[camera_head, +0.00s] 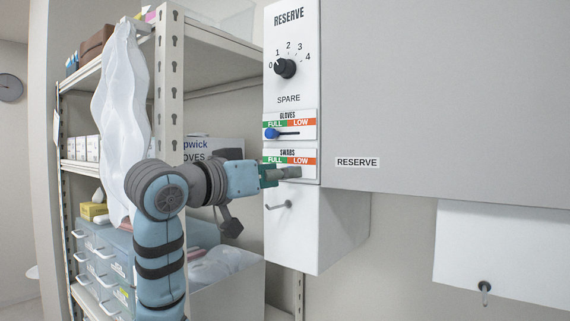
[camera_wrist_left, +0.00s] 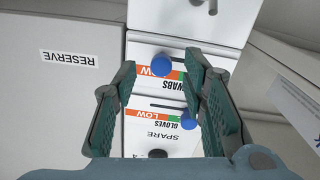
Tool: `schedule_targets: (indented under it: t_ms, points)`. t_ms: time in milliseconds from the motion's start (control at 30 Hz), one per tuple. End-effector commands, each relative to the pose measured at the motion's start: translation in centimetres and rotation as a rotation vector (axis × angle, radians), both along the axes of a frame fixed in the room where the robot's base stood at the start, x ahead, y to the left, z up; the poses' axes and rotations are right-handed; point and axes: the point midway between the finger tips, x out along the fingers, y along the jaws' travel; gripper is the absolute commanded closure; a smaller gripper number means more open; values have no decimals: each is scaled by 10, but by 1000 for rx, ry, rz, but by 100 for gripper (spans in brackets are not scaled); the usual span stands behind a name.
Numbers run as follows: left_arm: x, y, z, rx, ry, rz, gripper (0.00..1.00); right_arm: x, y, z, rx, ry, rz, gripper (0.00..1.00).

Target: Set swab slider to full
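The swabs slider panel (camera_head: 308,155), with a green FULL band on the left and an orange LOW band on the right, is on the white column in the head view. In the wrist view the picture is turned over, and its blue slider knob (camera_wrist_left: 161,64) is at the LOW end. My left gripper (camera_head: 289,173) is in front of this panel and hides the knob in the head view. In the wrist view the left gripper (camera_wrist_left: 160,70) is open, with the knob between its fingertips and a gap to each side. My right gripper is not in view.
Just above is the gloves slider (camera_head: 271,133), its blue knob at FULL. Higher up is a black RESERVE dial (camera_head: 285,68). A grey cabinet panel (camera_head: 440,90) fills the right. A hooked white box (camera_head: 318,230) hangs below. A metal shelf (camera_head: 170,100) stands at left.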

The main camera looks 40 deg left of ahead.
Motion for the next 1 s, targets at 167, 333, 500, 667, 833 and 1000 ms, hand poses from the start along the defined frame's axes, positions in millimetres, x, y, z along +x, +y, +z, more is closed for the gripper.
schedule_targets:
  t_ms: [167, 333, 500, 667, 833, 1000]
  points:
    - [23, 0, 2, 0, 0, 1, 61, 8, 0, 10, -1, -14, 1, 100]
    - [26, 1, 0, 1, -2, 3, 61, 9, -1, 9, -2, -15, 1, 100]
    - [25, 1, 0, 1, -2, 3, 74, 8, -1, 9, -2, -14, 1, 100]
    - [25, 1, 0, 1, -2, 3, 100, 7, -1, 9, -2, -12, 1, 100]
    - [25, 1, 0, 1, -2, 3, 100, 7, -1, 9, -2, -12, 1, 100]
    - [22, 8, -1, 2, 0, 12, 100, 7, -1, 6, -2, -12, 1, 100]
